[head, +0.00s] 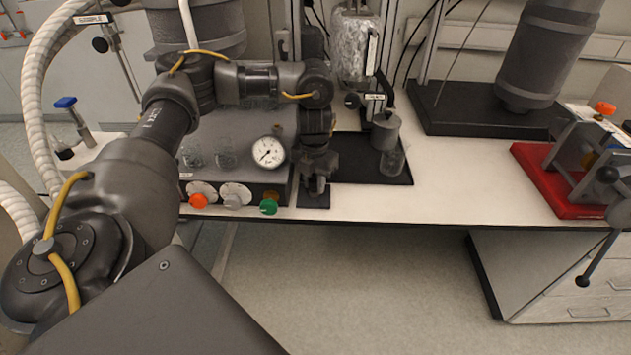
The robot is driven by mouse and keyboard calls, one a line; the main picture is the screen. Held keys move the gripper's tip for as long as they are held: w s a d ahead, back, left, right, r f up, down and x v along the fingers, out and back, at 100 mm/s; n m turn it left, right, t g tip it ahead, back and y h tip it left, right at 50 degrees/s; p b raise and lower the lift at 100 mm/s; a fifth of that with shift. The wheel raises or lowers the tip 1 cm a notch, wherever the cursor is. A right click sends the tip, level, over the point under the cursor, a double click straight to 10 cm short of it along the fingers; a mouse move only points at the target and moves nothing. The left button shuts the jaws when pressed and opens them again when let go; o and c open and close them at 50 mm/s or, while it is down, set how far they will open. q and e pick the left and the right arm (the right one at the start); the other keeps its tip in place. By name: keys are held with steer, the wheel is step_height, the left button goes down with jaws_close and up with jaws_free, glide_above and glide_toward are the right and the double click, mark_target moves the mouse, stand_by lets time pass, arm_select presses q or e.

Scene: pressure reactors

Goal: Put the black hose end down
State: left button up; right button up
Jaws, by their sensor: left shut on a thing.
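My left arm comes in from the left and reaches over the bench. My left gripper (317,185) points down at the bench's front edge, just right of the box with the gauge. It is shut on a small dark piece, the black hose end, which is mostly hidden by the fingers. A small black pad (313,201) lies on the bench directly under the fingers. I cannot tell whether the hose end touches it. My right gripper is out of view.
A reactor control box with a pressure gauge (268,152) and coloured knobs stands left of the gripper. To the right, a black tray (345,170) holds a grey pot (385,131) and a glass beaker (392,162). A red-based device (560,190) stands far right; the white bench between is clear.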

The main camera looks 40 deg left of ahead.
mark_target(314, 179)
arm_select(q)
steer(key=o, duration=1)
steer(key=shift+w+r, duration=0.1)
steer(key=shift+r, duration=0.45)
step_height(314, 179, up, 11)
steer(key=p, duration=0.1)
